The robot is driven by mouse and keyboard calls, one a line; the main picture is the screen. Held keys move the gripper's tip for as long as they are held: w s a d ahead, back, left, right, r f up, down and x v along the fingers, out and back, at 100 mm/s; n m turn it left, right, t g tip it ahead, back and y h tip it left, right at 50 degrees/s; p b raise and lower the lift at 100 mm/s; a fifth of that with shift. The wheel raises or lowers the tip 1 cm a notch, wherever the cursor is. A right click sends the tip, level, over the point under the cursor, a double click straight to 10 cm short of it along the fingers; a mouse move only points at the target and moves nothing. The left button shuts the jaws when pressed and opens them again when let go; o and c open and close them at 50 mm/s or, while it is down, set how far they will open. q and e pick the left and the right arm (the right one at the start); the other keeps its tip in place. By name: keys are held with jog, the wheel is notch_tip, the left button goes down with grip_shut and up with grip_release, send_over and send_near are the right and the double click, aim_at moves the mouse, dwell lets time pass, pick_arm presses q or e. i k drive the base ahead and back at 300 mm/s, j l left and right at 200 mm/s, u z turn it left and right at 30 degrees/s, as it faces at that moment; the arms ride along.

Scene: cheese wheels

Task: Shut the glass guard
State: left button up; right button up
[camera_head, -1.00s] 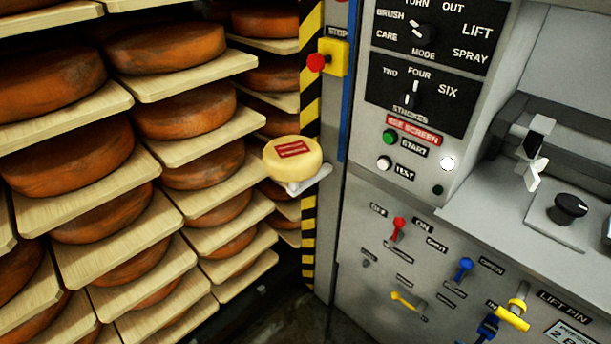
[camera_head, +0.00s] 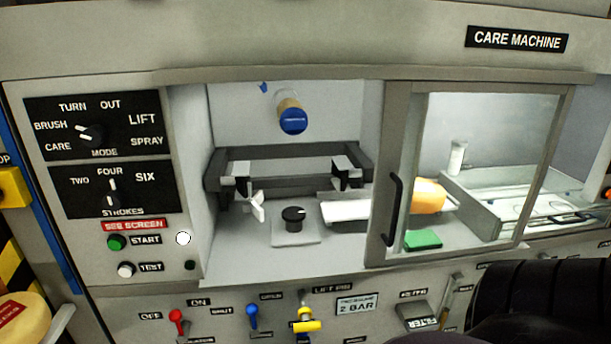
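The glass guard (camera_head: 480,165) is a grey-framed sliding pane on the front of the care machine, with a dark vertical handle (camera_head: 393,210) on its left edge. It stands over the right part of the opening. The left part of the opening is uncovered, showing a bracket (camera_head: 290,165), a black knob (camera_head: 293,214) and a blue-capped nozzle (camera_head: 292,118). Behind the glass are an orange piece (camera_head: 428,195) and a green block (camera_head: 423,239). Neither gripper shows. A black ribbed part of my arm is at the lower right.
A control panel (camera_head: 110,150) with dials and buttons is left of the opening. Red (camera_head: 177,320), blue (camera_head: 252,315) and yellow (camera_head: 306,322) levers stick out below it. A pale cheese (camera_head: 20,318) with a red label is at the lower left.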

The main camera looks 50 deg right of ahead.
aim_at(386, 200)
jog(key=k+z, duration=0.15)
jog(key=z, duration=2.35)
jog(key=k+l+z, duration=0.1)
jog(key=z, duration=0.25)
jog(key=l+z, duration=0.1)
jog(key=z, duration=0.2)
jog(key=k, duration=0.05)
